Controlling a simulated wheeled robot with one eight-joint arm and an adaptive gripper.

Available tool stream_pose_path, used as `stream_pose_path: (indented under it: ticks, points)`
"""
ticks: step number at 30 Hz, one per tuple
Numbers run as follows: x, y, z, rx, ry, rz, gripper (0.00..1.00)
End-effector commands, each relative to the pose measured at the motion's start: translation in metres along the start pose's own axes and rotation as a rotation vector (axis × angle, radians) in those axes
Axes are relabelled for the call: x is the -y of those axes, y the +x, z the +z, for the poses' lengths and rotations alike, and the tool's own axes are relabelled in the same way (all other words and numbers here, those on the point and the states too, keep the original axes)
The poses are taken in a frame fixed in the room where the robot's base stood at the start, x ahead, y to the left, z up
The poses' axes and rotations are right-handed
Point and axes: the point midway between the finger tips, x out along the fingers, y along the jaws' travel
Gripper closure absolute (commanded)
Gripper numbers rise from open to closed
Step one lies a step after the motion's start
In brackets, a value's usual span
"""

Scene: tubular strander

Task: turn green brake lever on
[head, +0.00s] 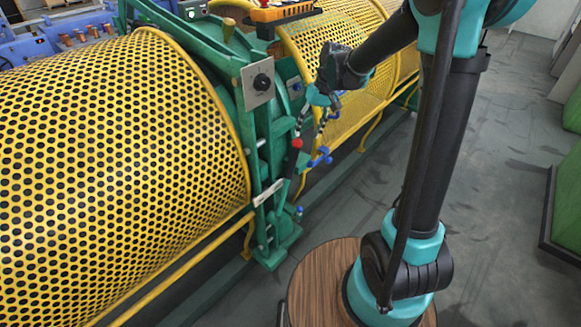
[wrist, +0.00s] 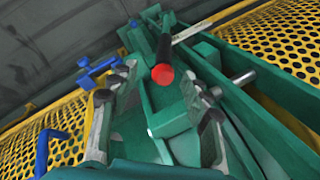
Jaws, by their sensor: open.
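The brake lever (head: 293,165) is a dark bar with a red knob (head: 297,143) on top, on the green frame between the yellow guards. In the wrist view the red knob (wrist: 162,76) points toward the camera, and its dark bar (wrist: 164,45) runs away behind it. My gripper (head: 311,118) is open and empty, just above and to the right of the knob in the head view. In the wrist view the knob appears between the fingertips of my gripper (wrist: 158,73), with space on both sides. I cannot tell how far beyond the tips it is.
Yellow perforated guards (head: 110,150) flank the green frame (head: 262,145). A white plate (head: 268,192) sits beside the lever's lower part. Blue handles (head: 320,157) stick out to the right. Grey floor (head: 500,150) is open at right.

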Motion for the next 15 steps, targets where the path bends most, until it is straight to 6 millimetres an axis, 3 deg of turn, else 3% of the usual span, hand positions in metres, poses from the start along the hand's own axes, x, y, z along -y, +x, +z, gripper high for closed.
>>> stream_pose_path:
  ticks: [8, 15]
  points:
    - [0.01, 0.015, -0.011, 0.025, -0.015, -0.016, 0.52]
    - [0.01, 0.057, -0.01, 0.024, -0.015, -0.016, 0.52]
